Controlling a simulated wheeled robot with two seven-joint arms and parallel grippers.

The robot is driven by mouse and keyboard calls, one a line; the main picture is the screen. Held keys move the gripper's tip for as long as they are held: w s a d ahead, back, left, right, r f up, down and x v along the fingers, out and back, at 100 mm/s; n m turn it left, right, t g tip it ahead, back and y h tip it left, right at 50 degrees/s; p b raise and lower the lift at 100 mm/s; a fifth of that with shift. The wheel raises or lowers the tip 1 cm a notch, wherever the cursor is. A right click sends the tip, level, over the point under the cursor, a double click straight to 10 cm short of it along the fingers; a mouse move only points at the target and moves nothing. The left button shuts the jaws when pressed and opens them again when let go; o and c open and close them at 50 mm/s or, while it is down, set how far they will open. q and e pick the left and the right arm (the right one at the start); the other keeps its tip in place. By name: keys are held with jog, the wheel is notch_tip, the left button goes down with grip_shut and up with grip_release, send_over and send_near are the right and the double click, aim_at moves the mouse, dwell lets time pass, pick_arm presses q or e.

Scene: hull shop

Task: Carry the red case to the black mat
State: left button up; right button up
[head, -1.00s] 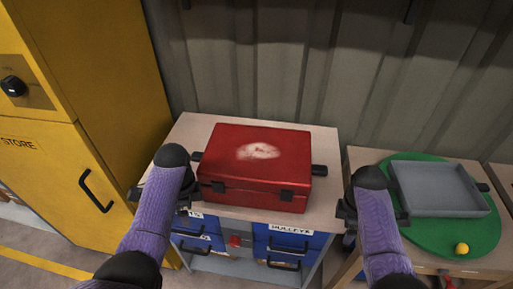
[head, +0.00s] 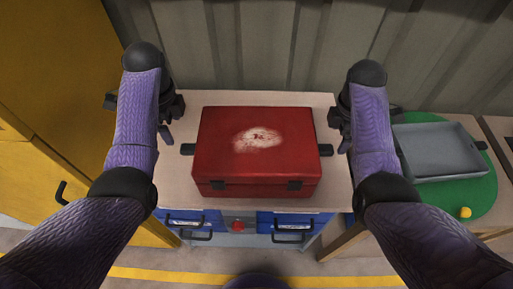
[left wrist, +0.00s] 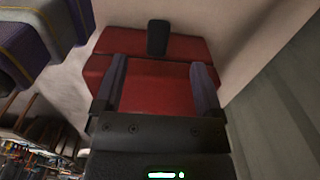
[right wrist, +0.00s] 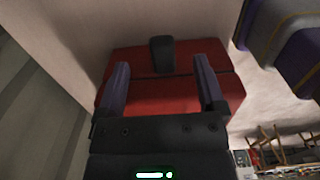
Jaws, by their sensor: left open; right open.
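The red case (head: 257,150) lies flat on a wooden-topped workbench (head: 178,205), with a pale worn patch on its lid and two dark latches at the front. A black handle sticks out at its left end (head: 188,149) and another at its right end (head: 325,150). My left gripper (head: 172,135) is open, just left of the left handle; in the left wrist view the handle (left wrist: 157,38) shows beyond and between the fingers. My right gripper (head: 340,137) is open, near the right handle, which shows likewise in the right wrist view (right wrist: 162,54). No black mat is in view.
A green round mat (head: 482,190) with a grey tray (head: 440,152) and a yellow ball (head: 465,212) is on a table to the right. A yellow cabinet (head: 50,110) stands at left, a corrugated wall (head: 250,45) behind. Blue drawers (head: 290,222) are below the bench top.

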aim_at(181, 146)
pick_arm(q)
notch_tip(181, 146, down, 9)
jog(key=shift+f, duration=0.15)
pick_arm(e)
notch_tip(181, 146, down, 9)
jog(key=shift+f, duration=0.15)
pick_arm(q)
jog(key=shift+c, duration=0.2)
pick_arm(e)
jog(key=shift+c, duration=0.2)
pick_arm(q)
grip_shut()
pick_arm(e)
grip_shut()
dwell(0.4)
